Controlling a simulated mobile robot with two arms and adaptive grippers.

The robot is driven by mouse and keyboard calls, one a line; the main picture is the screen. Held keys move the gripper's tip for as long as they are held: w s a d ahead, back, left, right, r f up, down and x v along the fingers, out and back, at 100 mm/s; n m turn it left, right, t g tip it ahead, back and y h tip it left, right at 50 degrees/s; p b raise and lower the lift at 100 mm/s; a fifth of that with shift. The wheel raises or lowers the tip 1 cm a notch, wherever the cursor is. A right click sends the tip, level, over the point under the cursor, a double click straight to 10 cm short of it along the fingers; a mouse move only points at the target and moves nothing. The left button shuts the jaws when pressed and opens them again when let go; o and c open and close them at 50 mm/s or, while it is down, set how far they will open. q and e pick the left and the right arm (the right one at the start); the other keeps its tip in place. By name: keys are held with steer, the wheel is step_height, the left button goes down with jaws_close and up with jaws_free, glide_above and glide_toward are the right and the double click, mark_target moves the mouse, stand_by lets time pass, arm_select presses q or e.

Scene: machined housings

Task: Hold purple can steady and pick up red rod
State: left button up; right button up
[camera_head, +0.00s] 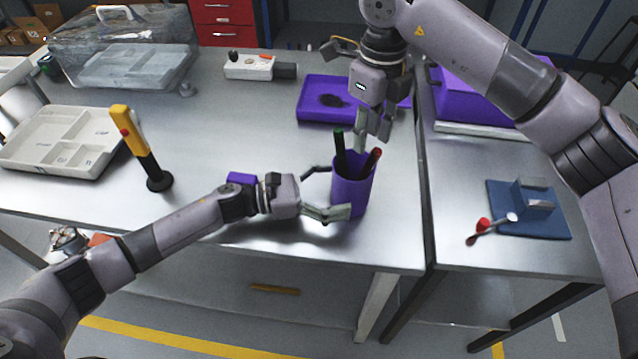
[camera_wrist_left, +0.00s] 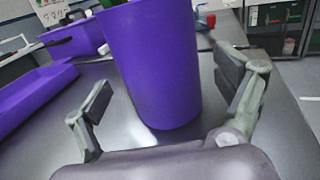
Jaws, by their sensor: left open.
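The purple can (camera_head: 352,190) stands upright near the table's front right edge. The red rod (camera_head: 374,157) leans in it at the right, with its upper end above the rim. A dark rod (camera_head: 340,150) stands in it at the left. My left gripper (camera_head: 328,191) is open, low beside the can, with its fingers reaching to either side. In the left wrist view the can (camera_wrist_left: 160,65) stands between the spread fingers, with a clear gap at the left finger. My right gripper (camera_head: 372,140) points down just above the can. Its fingers look apart, close over the red rod's end.
A purple tray (camera_head: 315,107) lies behind the can. A yellow-and-black handled tool (camera_head: 135,145) stands at the left near a white compartment tray (camera_head: 60,165). A blue plate with a metal block (camera_head: 505,222) and a red-tipped item (camera_head: 484,224) lie on the right table.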

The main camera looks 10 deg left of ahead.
mark_target(351, 186)
arm_select(q)
steer(key=shift+x, duration=1.65)
steer(key=shift+c, duration=0.5)
steer(key=c, duration=1.2)
arm_select(e)
steer(key=shift+o, duration=0.2)
steer(key=shift+o, duration=0.4)
